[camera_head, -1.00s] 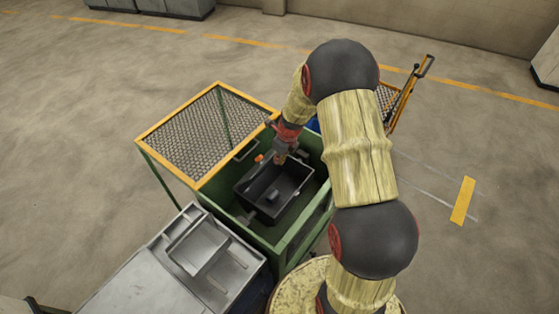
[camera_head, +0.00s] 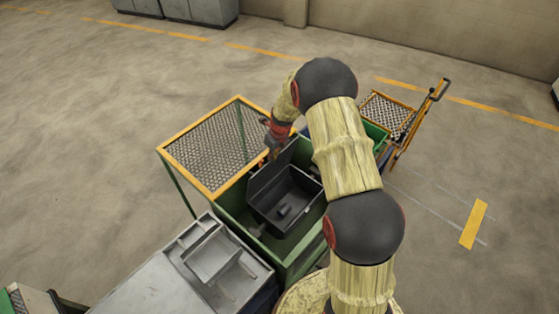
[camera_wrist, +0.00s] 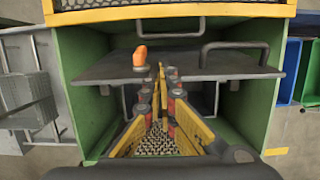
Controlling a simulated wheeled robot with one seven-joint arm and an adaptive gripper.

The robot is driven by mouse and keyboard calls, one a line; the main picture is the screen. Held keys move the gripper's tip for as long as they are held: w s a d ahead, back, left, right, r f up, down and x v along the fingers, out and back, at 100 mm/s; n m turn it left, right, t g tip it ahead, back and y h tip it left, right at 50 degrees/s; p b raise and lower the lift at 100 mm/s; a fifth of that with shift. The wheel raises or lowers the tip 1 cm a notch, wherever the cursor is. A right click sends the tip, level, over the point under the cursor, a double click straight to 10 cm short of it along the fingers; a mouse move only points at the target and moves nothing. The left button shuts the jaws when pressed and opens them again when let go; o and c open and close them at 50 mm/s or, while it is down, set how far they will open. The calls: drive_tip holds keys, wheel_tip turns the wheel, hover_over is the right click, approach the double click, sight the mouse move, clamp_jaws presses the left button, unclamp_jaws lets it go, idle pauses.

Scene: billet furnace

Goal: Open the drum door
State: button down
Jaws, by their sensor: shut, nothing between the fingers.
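The drum (camera_head: 285,200) is a dark open-topped box inside a green frame. Its door (camera_head: 268,168), a dark flat panel, stands raised along the drum's far left side in the head view. In the wrist view the door (camera_wrist: 200,68) spans the middle, with a bar handle (camera_wrist: 235,47) on its right and an orange knob (camera_wrist: 139,58) on its left. My gripper (camera_head: 272,152) is at the door's far side. In the wrist view my gripper (camera_wrist: 160,72) is shut and empty, its tips just right of the knob. Whether it touches the door I cannot tell.
The green frame (camera_head: 300,258) surrounds the drum, with a yellow-edged mesh guard (camera_head: 215,145) at its left. A grey metal unit (camera_head: 185,275) stands in front. A yellow-handled cart (camera_head: 415,125) is behind to the right. Floor around is open.

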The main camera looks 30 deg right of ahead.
drive_tip(key=shift+w+a+r, duration=0.1)
drive_tip(key=shift+w+a, duration=0.1)
drive_tip(key=shift+w, duration=0.25)
drive_tip(key=shift+w+a, duration=0.2)
drive_tip(key=shift+w, duration=0.25)
